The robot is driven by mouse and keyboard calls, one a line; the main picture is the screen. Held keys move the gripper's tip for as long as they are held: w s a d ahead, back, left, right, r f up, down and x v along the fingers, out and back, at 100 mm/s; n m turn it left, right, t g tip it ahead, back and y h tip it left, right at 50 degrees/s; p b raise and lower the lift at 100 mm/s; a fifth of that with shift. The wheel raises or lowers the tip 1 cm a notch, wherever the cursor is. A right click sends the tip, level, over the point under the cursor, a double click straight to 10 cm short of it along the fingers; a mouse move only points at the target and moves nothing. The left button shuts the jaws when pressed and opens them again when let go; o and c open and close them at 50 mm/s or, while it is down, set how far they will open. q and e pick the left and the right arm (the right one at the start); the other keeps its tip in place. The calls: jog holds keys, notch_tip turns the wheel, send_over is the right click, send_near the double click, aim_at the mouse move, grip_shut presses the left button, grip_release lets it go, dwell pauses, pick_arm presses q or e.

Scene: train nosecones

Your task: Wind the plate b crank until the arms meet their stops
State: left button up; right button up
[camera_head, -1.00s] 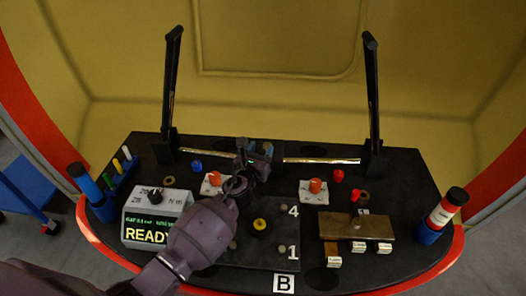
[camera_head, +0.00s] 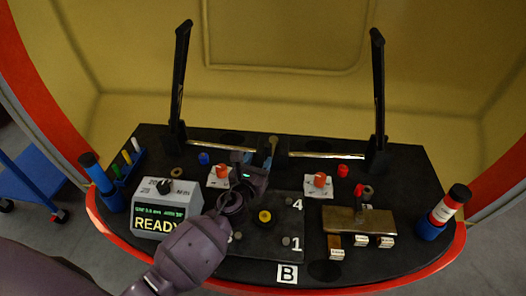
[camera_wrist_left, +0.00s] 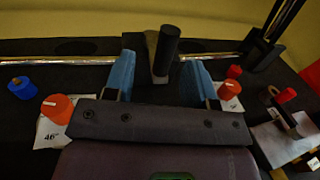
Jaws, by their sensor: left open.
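Two tall black arms stand nearly upright at the back of the black table, the left arm (camera_head: 181,80) and the right arm (camera_head: 378,85). The crank shows in the left wrist view as a black cylindrical handle (camera_wrist_left: 167,50) on a grey lever. My left gripper (camera_head: 262,160) is open, its blue fingertips (camera_wrist_left: 160,78) on either side of the crank handle, with gaps visible. In the head view, my gripper partly hides the crank. A dark plate (camera_head: 280,215) with white numbers lies in front, by a "B" label (camera_head: 287,273). My right gripper is out of view.
A display box (camera_head: 165,207) reading READY stands left. Red knobs on white cards (camera_head: 320,181) flank the middle. A brass block (camera_head: 357,219) lies right. Bottles stand in blue holders at both sides (camera_head: 432,228). Silver rods (camera_head: 325,155) run along the back.

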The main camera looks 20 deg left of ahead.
pick_arm(q)
jog(key=shift+s, duration=1.65)
